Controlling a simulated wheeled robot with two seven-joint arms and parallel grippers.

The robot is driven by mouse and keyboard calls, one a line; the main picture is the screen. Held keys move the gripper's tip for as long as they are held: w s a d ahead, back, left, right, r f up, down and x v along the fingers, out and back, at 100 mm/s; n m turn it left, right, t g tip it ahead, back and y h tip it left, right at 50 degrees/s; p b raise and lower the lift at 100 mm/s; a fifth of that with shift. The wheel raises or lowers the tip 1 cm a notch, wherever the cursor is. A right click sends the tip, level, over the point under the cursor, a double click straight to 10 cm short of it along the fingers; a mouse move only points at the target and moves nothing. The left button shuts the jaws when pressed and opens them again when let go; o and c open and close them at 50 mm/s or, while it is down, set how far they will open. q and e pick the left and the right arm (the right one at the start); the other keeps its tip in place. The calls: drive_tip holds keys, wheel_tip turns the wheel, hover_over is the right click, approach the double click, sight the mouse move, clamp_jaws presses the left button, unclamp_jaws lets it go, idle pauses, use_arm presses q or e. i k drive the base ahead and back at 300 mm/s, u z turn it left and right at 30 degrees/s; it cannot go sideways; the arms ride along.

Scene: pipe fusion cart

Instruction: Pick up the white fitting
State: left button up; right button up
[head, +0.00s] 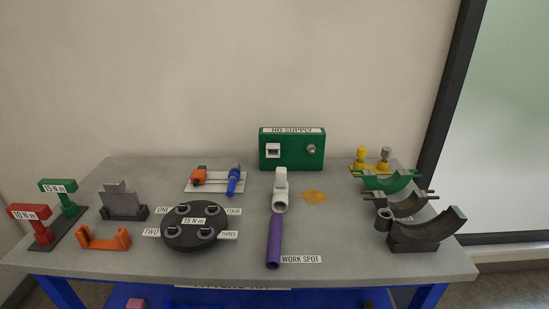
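The white fitting (281,190) stands near the middle of the grey table, in front of the green box marked NO SUPPLY. It has a round open end facing the front and a narrower part rising behind. A purple pipe (274,242) lies just in front of it, by the WORK SPOT label; I cannot tell whether they touch. Neither of my grippers is in the head view.
The green box (292,149) stands behind the fitting. A black round plate (193,238) lies to the left, and an orange patch (314,196) to the right. Grey and green cradles (426,233) crowd the right end of the table (340,255). Torque tools (40,233) stand at the left.

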sight(280, 199)
drive_tip(key=k, duration=1.15)
drive_tip(key=u, duration=0.75)
drive_tip(key=i, duration=1.5)
drive_tip(key=z, duration=0.8)
